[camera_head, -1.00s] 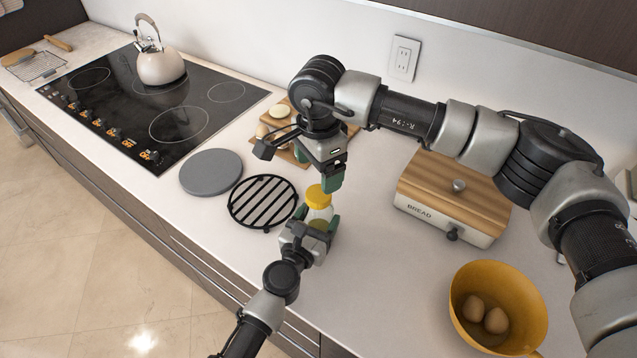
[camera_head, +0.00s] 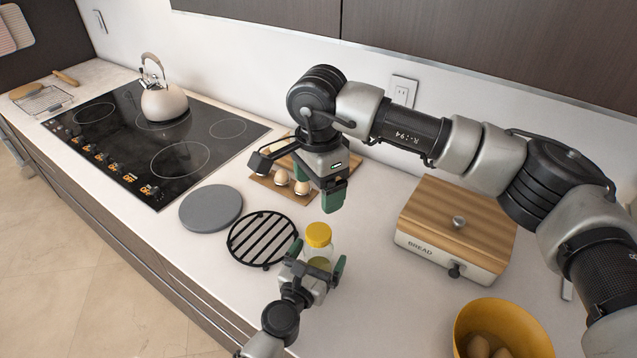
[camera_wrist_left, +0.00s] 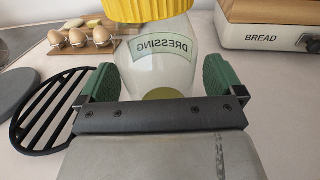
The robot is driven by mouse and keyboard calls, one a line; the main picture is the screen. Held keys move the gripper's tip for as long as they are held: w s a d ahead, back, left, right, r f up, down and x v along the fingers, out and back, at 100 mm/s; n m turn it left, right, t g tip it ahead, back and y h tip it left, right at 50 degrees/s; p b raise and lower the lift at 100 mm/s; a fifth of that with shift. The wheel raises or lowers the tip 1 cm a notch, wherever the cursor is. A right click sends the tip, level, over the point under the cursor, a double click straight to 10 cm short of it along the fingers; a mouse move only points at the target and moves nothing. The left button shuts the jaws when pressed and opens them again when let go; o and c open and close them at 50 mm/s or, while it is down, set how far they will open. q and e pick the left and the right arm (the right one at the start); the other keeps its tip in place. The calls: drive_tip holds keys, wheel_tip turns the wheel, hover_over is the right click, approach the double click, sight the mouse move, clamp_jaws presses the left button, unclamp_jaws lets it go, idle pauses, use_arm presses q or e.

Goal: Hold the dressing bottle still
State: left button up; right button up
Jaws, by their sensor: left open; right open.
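The dressing bottle (camera_head: 319,247) is clear with a yellow cap and stands upright on the counter. In the left wrist view the dressing bottle (camera_wrist_left: 160,60) shows its DRESSING label, reversed, and its yellow cap is cut off by the top edge. My left gripper (camera_head: 318,262) is open around the bottle's body, its green fingers on either side; in the wrist view the left gripper (camera_wrist_left: 160,82) shows gaps beside the glass. My right gripper (camera_head: 334,197) is above and behind the cap, apart from it, with green fingers pointing down; the gap between them is hard to see.
A black trivet (camera_head: 262,240) and grey disc (camera_head: 211,208) lie left of the bottle. Eggs in a wooden holder (camera_head: 268,183) stand behind. A bread box (camera_head: 455,230) and yellow bowl (camera_head: 500,325) are at right. The cooktop (camera_head: 160,140) holds a kettle (camera_head: 163,102).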

use_arm(q)
drive_tip(key=shift+s, duration=0.1)
drive_tip(key=b+v, duration=0.1)
drive_tip(key=v, duration=0.8)
drive_tip(key=shift+s+a, duration=0.2)
drive_tip(key=shift+s, duration=0.15)
drive_tip(key=shift+s+a, duration=0.15)
drive_tip(key=shift+s, duration=0.2)
